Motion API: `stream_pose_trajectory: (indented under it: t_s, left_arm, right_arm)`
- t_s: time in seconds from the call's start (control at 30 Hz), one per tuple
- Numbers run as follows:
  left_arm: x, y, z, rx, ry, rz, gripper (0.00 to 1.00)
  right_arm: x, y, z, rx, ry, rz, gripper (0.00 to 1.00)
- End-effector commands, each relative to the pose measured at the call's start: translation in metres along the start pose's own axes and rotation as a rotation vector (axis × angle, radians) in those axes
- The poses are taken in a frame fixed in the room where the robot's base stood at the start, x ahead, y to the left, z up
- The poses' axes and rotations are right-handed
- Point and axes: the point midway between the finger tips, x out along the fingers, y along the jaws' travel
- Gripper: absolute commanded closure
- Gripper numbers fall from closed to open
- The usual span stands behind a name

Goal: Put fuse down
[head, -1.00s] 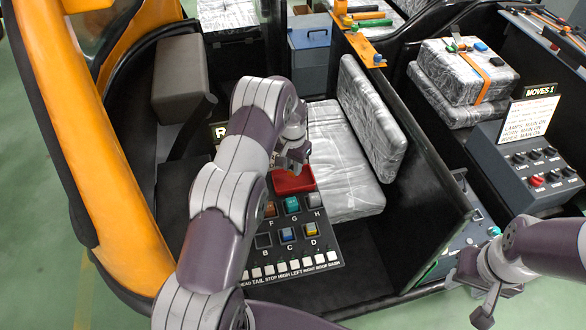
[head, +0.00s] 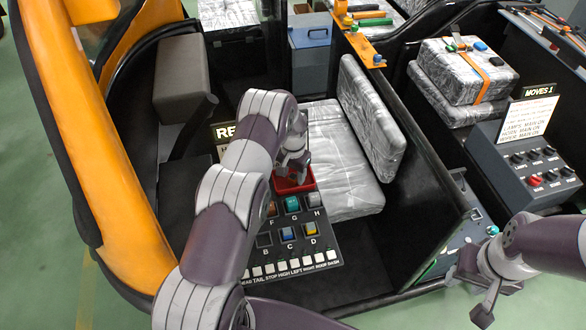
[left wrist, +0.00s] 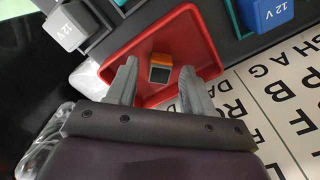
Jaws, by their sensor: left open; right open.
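An orange fuse (left wrist: 161,68) with a dark grey face lies in the red tray (left wrist: 125,62), between the two fingers of my left gripper (left wrist: 158,85). The fingers are apart and do not appear to touch it. In the head view my left gripper (head: 296,176) is over the red tray (head: 309,184), and the fuse is hidden there. The fuse panel (head: 325,250) is in front of the tray, with brown, teal, white, blue and yellow fuses in lettered slots. Slot B (head: 264,240) looks dark. My right gripper (head: 484,308) is open and empty at the lower right.
A silver-wrapped seat (head: 345,185) is right of the tray. A black partition (head: 425,185) separates it from a grey switch box (head: 530,165). In the left wrist view, a blue fuse (left wrist: 265,14) and a white fuse (left wrist: 66,30) are near the tray, and a lettered board (left wrist: 285,95) is at right.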

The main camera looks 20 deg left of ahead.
Motion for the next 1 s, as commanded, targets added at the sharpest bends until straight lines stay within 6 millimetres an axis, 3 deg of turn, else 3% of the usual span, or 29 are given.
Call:
stream_pose_trajectory:
  t_s: [0.03, 0.17, 0.5, 0.73, 0.87, 1.0]
  left_arm:
    - [-0.006, 0.000, 0.000, 0.000, 0.001, 0.000, 0.48]
    - [-0.021, 0.000, -0.001, 0.000, 0.004, -0.001, 0.48]
    - [-0.098, 0.000, -0.001, 0.000, 0.003, -0.001, 0.48]
    - [-0.128, 0.005, 0.005, -0.002, 0.005, -0.001, 0.48]
    - [-0.161, 0.036, 0.043, -0.023, 0.030, -0.006, 0.48]
    - [-0.191, 0.080, 0.123, -0.062, 0.070, -0.010, 0.48]
  right_arm:
    - [-0.005, 0.000, -0.001, 0.000, 0.000, 0.000, 0.57]
    - [0.009, 0.000, 0.001, 0.000, 0.000, 0.000, 0.57]
    - [0.036, 0.000, 0.004, 0.000, 0.000, 0.000, 0.57]
    - [0.039, 0.000, 0.005, 0.000, 0.000, 0.000, 0.57]
    - [0.038, 0.000, 0.004, 0.000, 0.000, 0.000, 0.57]
    - [0.039, 0.000, 0.004, 0.000, 0.000, 0.000, 0.57]
